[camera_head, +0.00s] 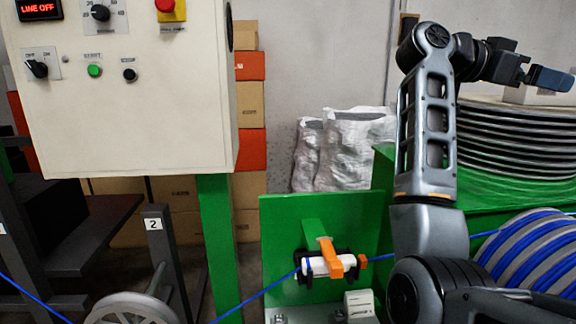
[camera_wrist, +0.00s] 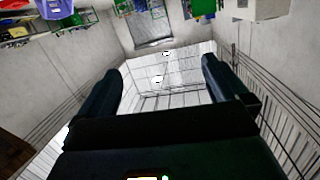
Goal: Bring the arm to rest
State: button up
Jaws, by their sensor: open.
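My arm rises at the right of the head view, bends at the top and reaches out to the right. My gripper (camera_head: 551,79) is high up near the right edge, in front of the stack of dark discs. In the wrist view my gripper (camera_wrist: 162,82) shows two dark fingers set wide apart. Nothing is between them. They point toward a distant pale, gridded surface.
A control box (camera_head: 135,95) reads "LINE OFF". A blue cable (camera_head: 262,294) runs past a white roller (camera_head: 318,266) with an orange clamp (camera_head: 330,252). A blue-wound drum (camera_head: 525,250) and stacked discs (camera_head: 510,143) stand at right, close to my arm.

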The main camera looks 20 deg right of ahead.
jog(key=s+a+f+n+t, duration=0.7)
jog(key=a+f+n+t, duration=0.2)
jog(key=a+f+t, duration=0.3)
jog(key=s+a+f+n+t, duration=0.7)
jog(key=a+f+n+t, duration=0.25)
jog(key=f+t, duration=0.45)
jog(key=s+a+f+n+g+y, duration=0.2)
jog(key=s+a+f+y, duration=0.4)
jog(key=s, duration=0.4)
jog(key=s+a+f+n+g+y, duration=0.2)
jog(key=s+a+f+y, duration=0.4)
jog(key=s, duration=0.5)
jog(key=a+g+y, duration=0.1)
jog(key=a+y, duration=0.1)
jog(key=y, duration=0.1)
jog(key=shift+s+y, duration=0.2)
jog(key=shift+y, duration=0.1)
jog(key=shift+a+f+n, duration=0.1)
jog(key=shift+n, duration=0.15)
